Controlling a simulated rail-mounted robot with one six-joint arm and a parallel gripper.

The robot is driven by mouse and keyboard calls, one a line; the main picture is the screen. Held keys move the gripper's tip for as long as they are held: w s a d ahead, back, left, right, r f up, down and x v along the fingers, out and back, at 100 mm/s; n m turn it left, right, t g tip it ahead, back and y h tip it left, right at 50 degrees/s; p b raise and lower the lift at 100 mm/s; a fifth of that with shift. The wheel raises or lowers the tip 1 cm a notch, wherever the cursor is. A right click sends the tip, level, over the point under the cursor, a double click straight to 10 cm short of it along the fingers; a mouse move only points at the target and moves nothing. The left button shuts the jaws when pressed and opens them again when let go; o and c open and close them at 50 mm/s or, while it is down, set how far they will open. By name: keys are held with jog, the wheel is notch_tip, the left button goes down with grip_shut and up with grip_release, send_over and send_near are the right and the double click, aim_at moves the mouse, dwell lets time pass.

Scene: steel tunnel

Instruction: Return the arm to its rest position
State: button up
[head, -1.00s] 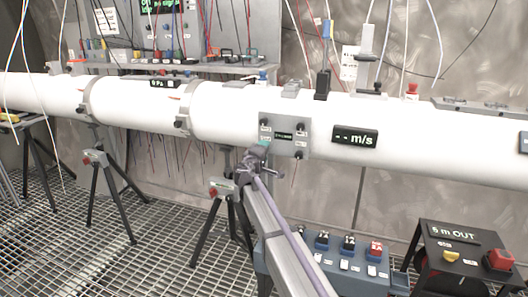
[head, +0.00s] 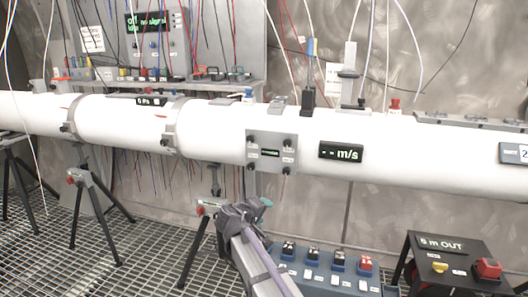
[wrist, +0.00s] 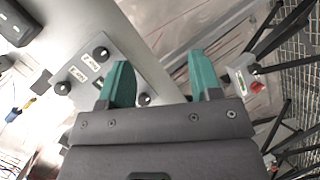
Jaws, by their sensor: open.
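My gripper (head: 258,208) is at the end of my grey arm, in front of and below the white pipe (head: 220,131) in the head view. In the wrist view my gripper (wrist: 158,85) shows two green fingertips spread apart with nothing between them. The grey panel with black knobs (head: 271,151) on the pipe is just above my gripper in the head view. The same panel (wrist: 92,72) is up and left of the fingers in the wrist view. My gripper appears apart from it.
Tripods (head: 88,215) hold the pipe at the left. Cables hang from above at the back. Grating floor (head: 140,270) is free between the tripods.

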jog(key=s+d+f+m+g+y, duration=0.2)
jog(key=s+d+f+m+g, duration=0.15)
jog(key=s+d, duration=0.5)
jog(key=s+d+f+m+g+y, duration=0.25)
jog(key=s+d+g, duration=0.2)
jog(key=s, duration=0.65)
jog(key=s+d+f+m+g+y, duration=0.2)
jog(key=s+d+f+g+y, duration=0.15)
jog(key=s+d, duration=0.5)
notch_tip(320, 180, up, 17)
jog(key=h+p, duration=0.1)
jog(key=p, duration=1.6)
jog(key=shift+s+p, duration=0.3)
jog(key=shift+s, duration=0.15)
jog(key=shift+a, duration=0.1)
